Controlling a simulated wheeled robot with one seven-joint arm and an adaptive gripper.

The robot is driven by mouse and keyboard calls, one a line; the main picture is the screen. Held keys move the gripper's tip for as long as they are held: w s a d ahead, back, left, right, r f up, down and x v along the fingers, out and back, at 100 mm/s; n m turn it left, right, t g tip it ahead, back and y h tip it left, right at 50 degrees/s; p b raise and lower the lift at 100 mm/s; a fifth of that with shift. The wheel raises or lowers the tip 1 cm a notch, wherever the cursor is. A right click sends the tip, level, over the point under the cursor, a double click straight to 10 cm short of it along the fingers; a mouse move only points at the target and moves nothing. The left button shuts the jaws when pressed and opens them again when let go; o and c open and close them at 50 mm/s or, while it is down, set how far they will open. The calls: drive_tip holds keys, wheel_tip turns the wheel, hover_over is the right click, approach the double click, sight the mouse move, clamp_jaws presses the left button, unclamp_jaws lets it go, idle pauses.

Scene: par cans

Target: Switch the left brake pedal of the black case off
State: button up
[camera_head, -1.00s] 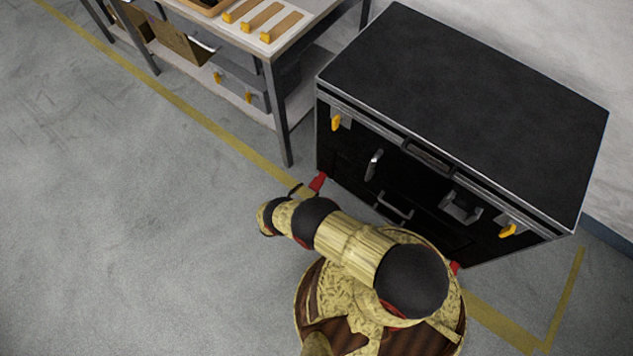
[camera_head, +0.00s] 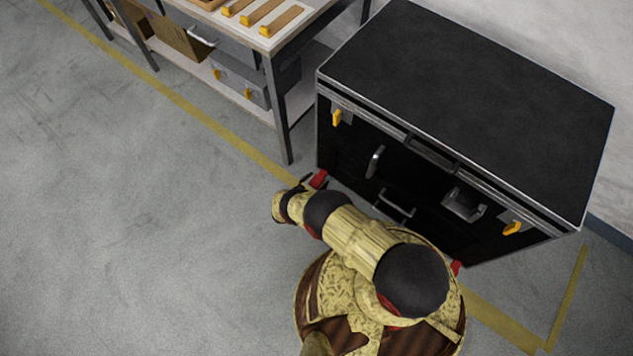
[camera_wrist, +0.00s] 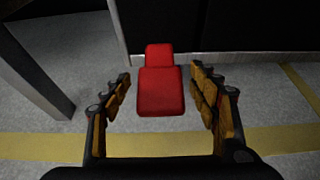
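The black case (camera_head: 470,105) stands on the floor at the right in the head view. Its left brake pedal (camera_head: 319,179) is a red tab low at the case's left front corner. In the wrist view the red pedal (camera_wrist: 160,90) sticks out from the case's base, with a smaller raised red part behind it. My gripper (camera_wrist: 163,100) is open, its fingers to the left and right of the pedal with gaps on both sides. Any contact cannot be told. In the head view the gripper (camera_head: 306,184) is small beside the pedal. The right red pedal (camera_head: 456,267) shows partly behind my arm.
A workbench (camera_head: 290,45) with a lower shelf stands left of the case, its leg (camera_head: 281,115) close to my gripper. The case front has yellow latches (camera_head: 337,118) and metal handles (camera_head: 397,204). A yellow floor line (camera_head: 215,125) passes below. The floor at left is clear.

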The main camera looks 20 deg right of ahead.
drive_tip(key=shift+c, duration=1.2)
clamp_jaws()
